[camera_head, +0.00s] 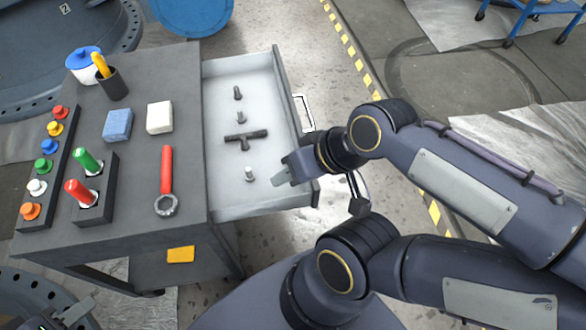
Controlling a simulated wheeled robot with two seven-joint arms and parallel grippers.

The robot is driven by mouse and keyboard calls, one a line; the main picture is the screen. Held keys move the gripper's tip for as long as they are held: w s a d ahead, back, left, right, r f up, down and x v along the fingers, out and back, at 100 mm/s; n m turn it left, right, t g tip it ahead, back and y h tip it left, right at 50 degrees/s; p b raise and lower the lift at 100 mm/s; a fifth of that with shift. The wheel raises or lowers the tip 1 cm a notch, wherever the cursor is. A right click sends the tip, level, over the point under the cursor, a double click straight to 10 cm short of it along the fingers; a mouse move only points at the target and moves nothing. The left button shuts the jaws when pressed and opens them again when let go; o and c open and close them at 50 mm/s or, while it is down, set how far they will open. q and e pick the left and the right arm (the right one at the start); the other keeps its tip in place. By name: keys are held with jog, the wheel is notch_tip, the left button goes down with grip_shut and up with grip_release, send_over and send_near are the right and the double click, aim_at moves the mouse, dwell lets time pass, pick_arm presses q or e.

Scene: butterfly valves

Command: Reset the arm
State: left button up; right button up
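My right gripper (284,176) is over the front right part of the open drawer (222,84), by its right wall. A small light bolt (249,175) lies in the drawer just left of its fingertips, apart from them. Whether the fingers are open or shut is hard to make out. My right arm reaches in from the right and bends back along the bottom right. My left gripper (76,312) shows only in part at the bottom left corner, low beside the cart (130,238), away from the things on top; its finger state is unclear.
The cart top holds a row of coloured buttons (48,160), green and red handles (85,165), a red wrench (166,180), blue (118,125) and white (159,117) blocks, and a dark cup (112,84). A dark T-shaped piece (246,136) lies in the drawer. Floor is open beyond the drawer.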

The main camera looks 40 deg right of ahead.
notch_tip(320, 180, up, 24)
jog(key=p, duration=2.4)
jog(key=shift+w+a, duration=0.15)
jog(key=shift+c, duration=0.4)
